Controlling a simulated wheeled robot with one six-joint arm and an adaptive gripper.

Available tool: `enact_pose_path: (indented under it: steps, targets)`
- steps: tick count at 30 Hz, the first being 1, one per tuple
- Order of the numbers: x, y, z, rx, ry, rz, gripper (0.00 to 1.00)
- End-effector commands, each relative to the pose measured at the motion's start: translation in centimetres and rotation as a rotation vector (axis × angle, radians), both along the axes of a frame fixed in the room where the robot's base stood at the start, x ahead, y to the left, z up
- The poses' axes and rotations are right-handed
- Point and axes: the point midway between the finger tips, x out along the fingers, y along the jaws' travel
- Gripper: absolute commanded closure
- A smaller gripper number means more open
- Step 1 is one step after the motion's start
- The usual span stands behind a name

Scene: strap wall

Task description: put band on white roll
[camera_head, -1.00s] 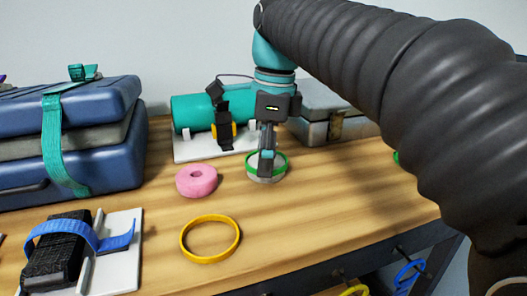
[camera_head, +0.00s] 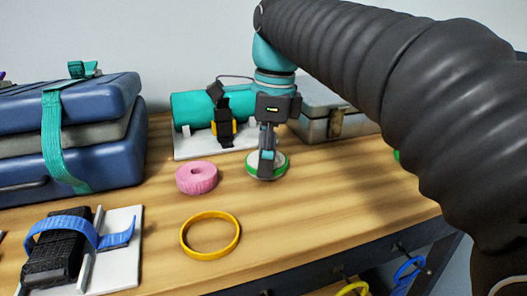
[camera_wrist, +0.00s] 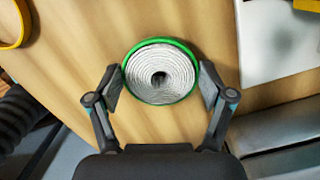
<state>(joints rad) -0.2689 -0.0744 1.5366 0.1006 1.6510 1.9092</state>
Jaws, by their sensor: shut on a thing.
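The white roll (camera_wrist: 178,78) stands on the wooden table with its coiled end up, in the middle of the wrist view. In the head view only parts of the white roll (camera_head: 268,179) show behind my fingers. A green band (camera_wrist: 190,48) lies around it near its top; it also shows in the head view (camera_head: 282,162). My gripper (camera_wrist: 162,84) has one finger on each side and is shut on the green band. In the head view my gripper (camera_head: 267,165) points down at the roll. How far down the band sits is hard to tell.
A pink roll (camera_head: 197,179) and a loose yellow band (camera_head: 210,236) lie left of my gripper. Behind stand a teal cylinder on a white board (camera_head: 187,153) and a grey metal case (camera_head: 315,113). Blue cases (camera_head: 110,155) and a strapped black block (camera_head: 55,255) are at left.

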Motion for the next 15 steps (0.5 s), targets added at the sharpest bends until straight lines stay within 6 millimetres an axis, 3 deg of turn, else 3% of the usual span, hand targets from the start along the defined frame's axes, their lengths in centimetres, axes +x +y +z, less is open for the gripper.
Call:
enact_pose_path:
  steps: [13, 14, 15]
  targets:
    - [0.01, 0.0, -0.1, 0.0, 0.0, 0.0, 0.32]
    - [0.01, 0.0, -0.11, 0.0, 0.0, 0.0, 0.15]
    - [0.01, 0.0, -0.11, 0.0, 0.0, 0.0, 0.05]
